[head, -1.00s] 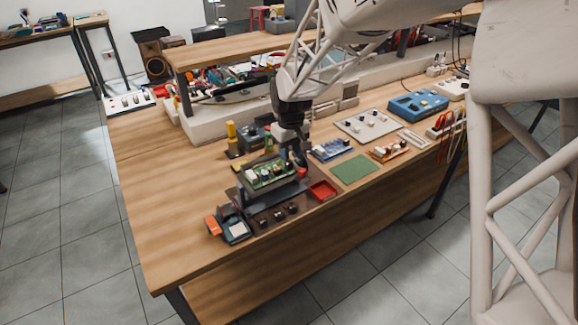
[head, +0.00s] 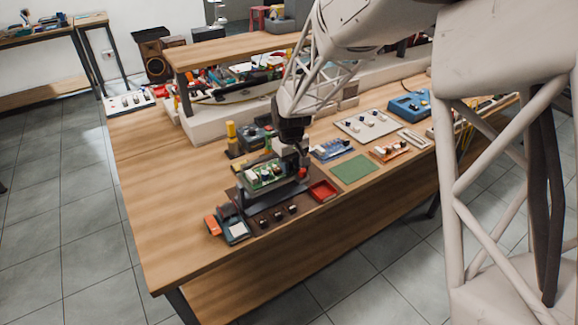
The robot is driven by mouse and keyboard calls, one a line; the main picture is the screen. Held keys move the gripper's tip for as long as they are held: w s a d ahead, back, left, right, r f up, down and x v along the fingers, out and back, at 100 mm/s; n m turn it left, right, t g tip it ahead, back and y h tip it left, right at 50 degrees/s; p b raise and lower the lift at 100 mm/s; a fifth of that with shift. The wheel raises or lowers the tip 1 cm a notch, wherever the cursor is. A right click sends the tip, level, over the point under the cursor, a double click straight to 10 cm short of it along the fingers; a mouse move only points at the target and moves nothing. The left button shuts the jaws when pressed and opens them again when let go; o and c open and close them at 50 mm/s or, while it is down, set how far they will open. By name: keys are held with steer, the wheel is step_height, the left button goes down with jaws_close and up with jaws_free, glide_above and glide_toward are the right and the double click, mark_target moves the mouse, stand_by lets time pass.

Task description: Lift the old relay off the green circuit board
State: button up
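The green circuit board (head: 255,184) sits on a dark raised stand on the workbench, with pale and dark parts on top. My gripper (head: 299,168) points down at the board's right end, by a small red part (head: 303,173). The fingertips are small and dark here, so I cannot tell whether they are open, shut or touching anything. I cannot single out the old relay among the parts; my gripper covers some of the board's right side.
A red tray (head: 322,191) and a green mat (head: 353,169) lie right of the stand. Small dark parts (head: 278,216) lie in front, with a grey-and-orange device (head: 236,231) at the front left. Blue (head: 331,149) and orange (head: 386,150) boards lie farther right. The bench's left side is clear.

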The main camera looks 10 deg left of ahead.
steer(key=c, duration=0.6)
steer(key=shift+r, duration=0.15)
steer(key=shift+r, duration=1.45)
steer(key=shift+s+d+r, duration=0.15)
steer(key=shift+s+r, duration=0.05)
steer(key=shift+s, duration=0.05)
steer(key=s+d, duration=0.2)
steer(key=s, duration=0.2)
steer(key=s+d+r, duration=0.1)
steer(key=s+d, duration=0.1)
steer(key=s, duration=0.3)
steer(key=s+d, duration=0.2)
steer(key=s, duration=0.3)
steer(key=shift+d+r, duration=0.2)
steer(key=shift+d, duration=0.2)
steer(key=shift+w+r, duration=0.1)
steer(key=shift+r, duration=0.1)
steer(key=shift+r, duration=2.1)
steer(key=shift+r, duration=0.2)
